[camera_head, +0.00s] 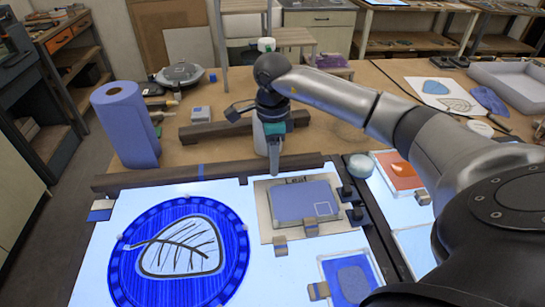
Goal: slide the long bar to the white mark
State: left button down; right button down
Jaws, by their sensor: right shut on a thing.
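A long dark bar (150,180) lies along the back edge of the lit white panel (110,245), running from the left corner to behind the blue glass piece. My right gripper (274,168) points straight down at the right part of this bar, with its narrow fingers shut on it. The fingers hide the part of the bar they hold. My left gripper is not in view.
A shorter dark bar (215,131) lies farther back on the wooden table. A blue paper roll (124,125) stands at the left. A round blue leaf pane (175,258) lies on the lit panel. Small dark blocks (352,195) and a round jar (359,166) stand to the right.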

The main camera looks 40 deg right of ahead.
dwell(0.4)
jog(key=shift+s+a, duration=0.15)
jog(key=shift+s, duration=0.15)
jog(key=shift+c, duration=1.6)
grip_release()
jog(key=shift+r, duration=0.15)
notch_tip(320, 180, up, 15)
jog(key=p, duration=0.1)
